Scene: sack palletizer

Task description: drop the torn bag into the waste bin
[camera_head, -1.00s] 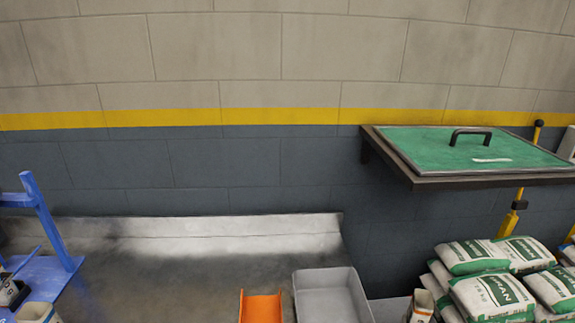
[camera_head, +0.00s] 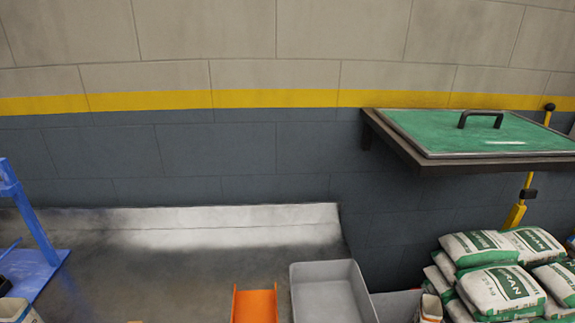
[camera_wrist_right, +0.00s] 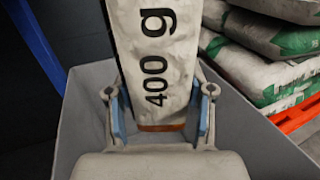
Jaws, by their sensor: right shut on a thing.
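In the right wrist view, my right gripper (camera_wrist_right: 160,125) is shut on a pale bag (camera_wrist_right: 150,55) printed "400 g", with one blue-padded finger on each side. The bag's near end is brown, and its far end is cut off by the frame. No tear shows on the visible face. The grey walls of the waste bin (camera_wrist_right: 262,135) show around and behind the gripper; how deep the bag sits relative to the rim is unclear. In the head view, part of a grey bin (camera_head: 395,304) shows at the bottom edge. My left gripper is in neither view.
Stacked green-and-white sacks (camera_head: 500,288) lie just right of the bin. A grey tray (camera_head: 328,290) and an orange chute (camera_head: 255,306) stand left of it. A green-topped shelf (camera_head: 460,132) juts from the wall above. A blue frame (camera_head: 35,235) stands at far left.

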